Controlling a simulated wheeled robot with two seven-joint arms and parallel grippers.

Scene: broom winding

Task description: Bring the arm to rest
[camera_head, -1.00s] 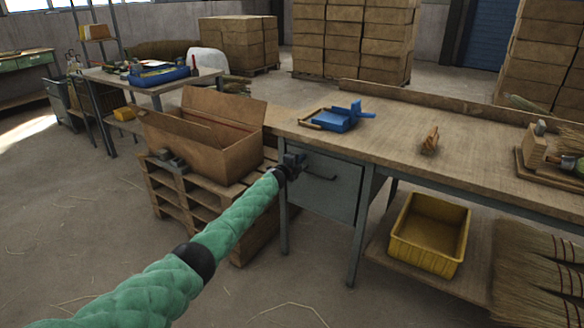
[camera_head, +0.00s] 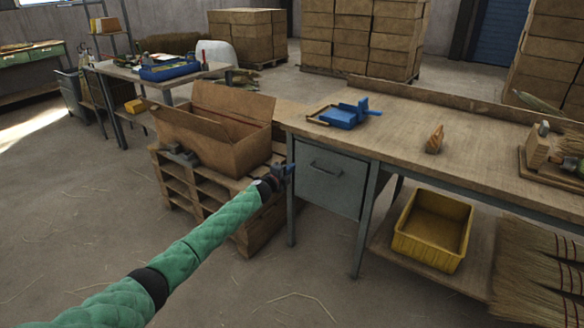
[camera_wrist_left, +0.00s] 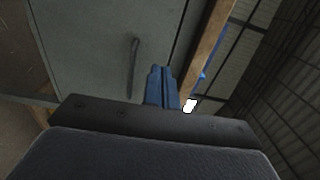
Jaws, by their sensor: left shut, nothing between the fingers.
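My left arm (camera_head: 205,240), in a green quilted sleeve with black bands, reaches from the bottom left of the head view. Its gripper (camera_head: 284,170) is in front of the workbench, by the left edge of the grey drawer cabinet (camera_head: 331,184). In the left wrist view the two blue fingers (camera_wrist_left: 161,84) are together with nothing between them. The cabinet front (camera_wrist_left: 85,45) and its dark handle (camera_wrist_left: 133,65) are beyond them. I cannot tell whether the fingers touch the cabinet. My right gripper is not in view.
An open cardboard box (camera_head: 217,135) stands on pallets (camera_head: 184,187) left of the gripper. The workbench (camera_head: 400,119) bears a blue clamp-like tool (camera_head: 343,117) and a small wooden piece (camera_head: 435,140). A yellow bin (camera_head: 432,231) and brooms (camera_head: 535,272) are lower right. Floor at left is clear.

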